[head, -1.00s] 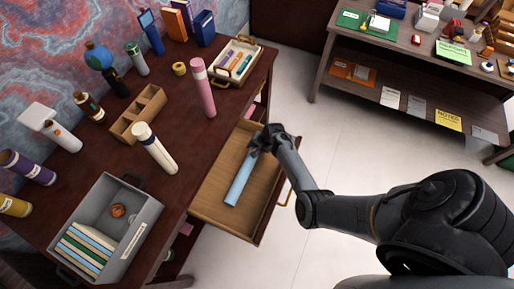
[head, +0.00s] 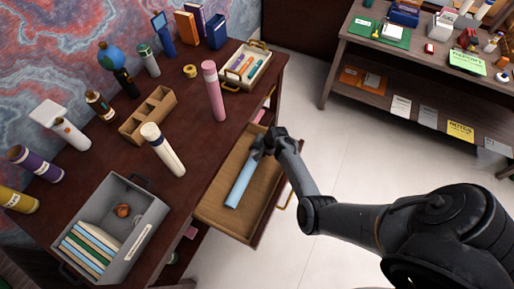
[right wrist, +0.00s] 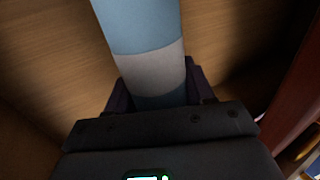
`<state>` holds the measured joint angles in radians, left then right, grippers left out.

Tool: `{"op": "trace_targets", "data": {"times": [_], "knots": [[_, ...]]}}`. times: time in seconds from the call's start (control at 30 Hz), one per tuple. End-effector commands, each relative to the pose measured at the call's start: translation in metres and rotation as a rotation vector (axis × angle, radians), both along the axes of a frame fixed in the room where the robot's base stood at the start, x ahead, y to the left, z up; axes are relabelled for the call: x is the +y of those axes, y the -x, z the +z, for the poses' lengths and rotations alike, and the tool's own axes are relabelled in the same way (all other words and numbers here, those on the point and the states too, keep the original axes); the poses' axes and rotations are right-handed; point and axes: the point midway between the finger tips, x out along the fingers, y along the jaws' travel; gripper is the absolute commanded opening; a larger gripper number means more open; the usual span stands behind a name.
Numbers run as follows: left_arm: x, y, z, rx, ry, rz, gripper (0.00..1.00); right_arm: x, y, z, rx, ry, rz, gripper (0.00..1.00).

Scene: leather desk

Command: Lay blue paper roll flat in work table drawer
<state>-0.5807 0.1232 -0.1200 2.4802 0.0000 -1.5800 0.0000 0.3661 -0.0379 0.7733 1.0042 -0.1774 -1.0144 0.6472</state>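The light blue paper roll (head: 241,184) is inside the open drawer (head: 215,213) of the dark wooden work table, slanting along the drawer's length. Its lower end is near the drawer floor; I cannot tell whether its whole length touches. My right gripper (head: 264,145) is at the roll's upper end, inside the drawer. In the right wrist view, the fingers of this gripper (right wrist: 160,93) sit close on both sides of the blue roll (right wrist: 143,22), by its pale grey band, and appear shut on it. My left gripper is not in view.
The table top (head: 190,105) holds a pink roll (head: 214,92), a white roll (head: 163,150), a grey bin (head: 150,215), a wooden divider box (head: 148,113) and a small tray (head: 247,68). Pale open floor (head: 320,160) lies right of the drawer. A shelf unit (head: 400,75) stands beyond.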

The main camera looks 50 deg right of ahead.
Motion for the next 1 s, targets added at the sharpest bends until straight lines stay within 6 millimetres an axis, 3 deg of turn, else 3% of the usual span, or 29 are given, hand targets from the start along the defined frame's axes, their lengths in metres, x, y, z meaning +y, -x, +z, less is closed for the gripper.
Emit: {"op": "trace_targets", "data": {"times": [0.03, 0.07, 0.27, 0.7, 1.0], "knots": [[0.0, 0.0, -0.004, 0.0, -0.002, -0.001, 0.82, -0.009, 0.029, -0.028, 0.052, -0.002, -0.031, 0.77], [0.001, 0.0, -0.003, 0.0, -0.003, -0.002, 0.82, -0.009, 0.029, -0.026, 0.051, -0.002, -0.031, 0.77], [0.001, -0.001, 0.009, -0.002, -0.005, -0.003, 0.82, -0.01, 0.031, 0.0, 0.04, -0.002, -0.028, 0.81], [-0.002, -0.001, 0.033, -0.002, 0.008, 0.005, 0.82, -0.007, 0.033, 0.081, 0.001, -0.004, -0.007, 0.81], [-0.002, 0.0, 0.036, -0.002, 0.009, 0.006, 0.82, -0.007, 0.034, 0.099, -0.006, -0.004, 0.001, 0.81]]}}
